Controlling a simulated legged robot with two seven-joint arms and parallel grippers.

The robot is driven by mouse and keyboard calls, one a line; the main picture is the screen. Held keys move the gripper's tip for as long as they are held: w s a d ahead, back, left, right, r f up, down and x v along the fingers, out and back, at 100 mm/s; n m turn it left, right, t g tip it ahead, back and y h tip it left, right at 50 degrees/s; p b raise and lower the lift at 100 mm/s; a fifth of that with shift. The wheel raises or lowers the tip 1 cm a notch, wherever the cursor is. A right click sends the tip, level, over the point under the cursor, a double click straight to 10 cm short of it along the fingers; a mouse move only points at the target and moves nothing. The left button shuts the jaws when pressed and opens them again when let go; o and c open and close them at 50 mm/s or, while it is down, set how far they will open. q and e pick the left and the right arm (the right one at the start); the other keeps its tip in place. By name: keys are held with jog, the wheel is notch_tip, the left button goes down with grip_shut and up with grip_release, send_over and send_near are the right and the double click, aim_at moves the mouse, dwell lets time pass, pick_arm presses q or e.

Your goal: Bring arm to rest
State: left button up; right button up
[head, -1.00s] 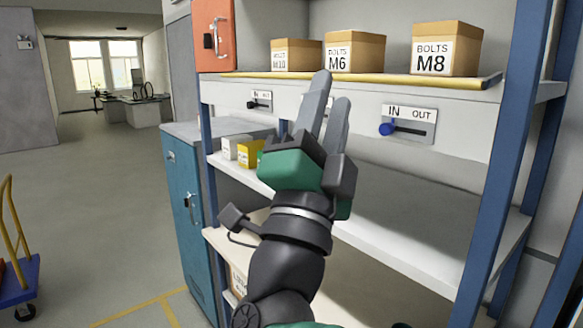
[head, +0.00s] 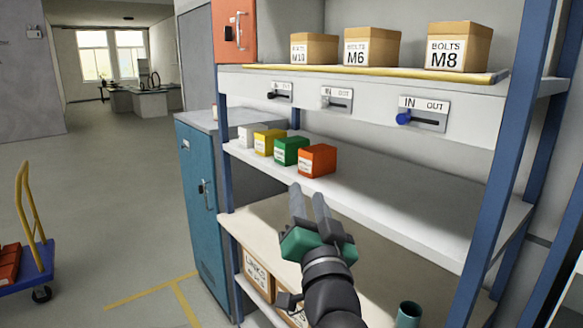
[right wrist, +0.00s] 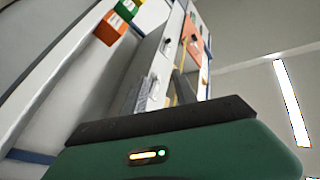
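My right gripper (head: 308,192) is in the middle of the head view, in front of the shelf rack and below the middle shelf's front edge. Its two grey fingers stand apart with a narrow gap and nothing between them. The arm comes up from the bottom edge. My left gripper is not in view.
Slide switches with a black knob (head: 271,96), a pale knob (head: 326,101) and a blue knob (head: 403,118) sit at their IN ends. Small boxes, including a red one (head: 317,161), stand on the middle shelf (head: 400,205). A teal cabinet (head: 203,215) and trolley (head: 35,260) stand left.

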jog(key=s+d+f+n+g, duration=0.1)
jog(key=d+f+g, duration=0.2)
jog(key=f, duration=0.6)
jog(key=s+d+f+n+g, duration=0.1)
jog(key=d+f+g, duration=0.2)
jog(key=f, duration=0.7)
jog(key=s+d+f+n+g, duration=0.1)
jog(key=d+f+n+g, duration=0.15)
jog(key=f, duration=0.65)
jog(key=s+d+f+g+h, duration=0.1)
jog(key=s+d+f+g, duration=0.2)
jog(key=s+f, duration=0.2)
jog(key=s+d+f+g, duration=0.3)
jog(key=s+f, duration=0.3)
jog(key=s, duration=0.2)
jog(key=s+d+f+g+h+p, duration=0.1)
jog(key=s+d+f+g, duration=0.2)
jog(key=s+f, duration=0.2)
jog(key=shift+s+f+g+h, duration=0.3)
jog(key=shift+s+f+g, duration=0.1)
jog(key=shift+s, duration=0.4)
